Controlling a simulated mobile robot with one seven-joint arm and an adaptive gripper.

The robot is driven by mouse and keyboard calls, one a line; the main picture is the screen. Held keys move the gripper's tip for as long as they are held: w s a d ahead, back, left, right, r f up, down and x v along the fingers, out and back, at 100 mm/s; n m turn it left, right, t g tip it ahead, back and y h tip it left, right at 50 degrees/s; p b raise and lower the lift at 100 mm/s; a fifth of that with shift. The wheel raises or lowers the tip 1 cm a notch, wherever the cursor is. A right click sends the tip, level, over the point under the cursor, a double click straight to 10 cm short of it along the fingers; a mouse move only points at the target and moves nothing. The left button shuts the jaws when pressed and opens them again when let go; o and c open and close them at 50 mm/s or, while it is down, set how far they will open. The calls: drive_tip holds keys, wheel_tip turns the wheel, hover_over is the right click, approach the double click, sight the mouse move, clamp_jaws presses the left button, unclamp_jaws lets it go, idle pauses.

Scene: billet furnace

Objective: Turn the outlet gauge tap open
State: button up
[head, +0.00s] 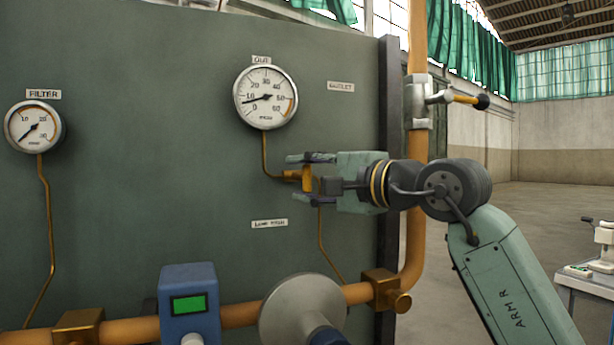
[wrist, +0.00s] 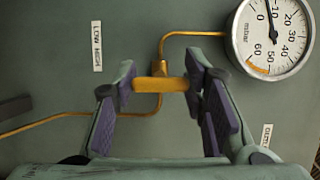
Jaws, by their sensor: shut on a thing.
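The outlet gauge tap is a small brass fitting on the thin pipe under the OUT gauge (head: 265,97). In the wrist view its body (wrist: 164,69) sits behind a yellow-brass lever (wrist: 160,85), which lies crosswise to the short pipe run there. In the head view the lever (head: 308,179) stands upright. My gripper (head: 310,178) is shut on the lever, one finger above it and one below in the head view. In the wrist view the fingers (wrist: 160,88) stand at the lever's two ends. The gauge (wrist: 271,36) needle reads low, between 0 and 10.
The FILTER gauge (head: 34,127) is at the far left of the green panel. A thick orange pipe (head: 417,180) with a black-tipped valve lever (head: 470,100) rises at the panel's right edge. A blue box (head: 188,303) and a grey round part (head: 300,309) are below.

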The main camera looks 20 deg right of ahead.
idle(0.4)
drive_tip(key=o, duration=1.2)
drive_tip(key=v, duration=1.2)
